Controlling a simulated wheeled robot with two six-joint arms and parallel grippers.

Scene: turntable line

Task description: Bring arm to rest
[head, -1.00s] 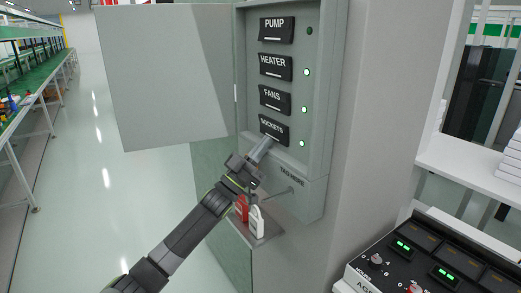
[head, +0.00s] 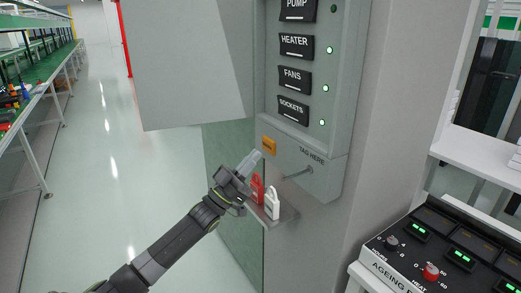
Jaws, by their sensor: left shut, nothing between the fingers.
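My left gripper (head: 254,157) is in front of the lower left of the grey switch box. Its fingers are together with nothing held. The arm comes in from the lower left. An orange tag (head: 268,145) is on the box front, just up and right of the fingertips; I cannot tell whether they touch it. The switches PUMP (head: 295,10), HEATER (head: 296,47), FANS (head: 294,80) and SOCKETS (head: 293,111) run down the box. The lamp beside PUMP is dark; the other lamps are green. My right gripper is out of view.
The box's open door (head: 195,70) hangs to the left. A red padlock (head: 257,189) and a white padlock (head: 272,204) are on a small shelf (head: 286,217) below. A control console (head: 430,255) stands at the lower right. The aisle floor (head: 120,190) at left is clear.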

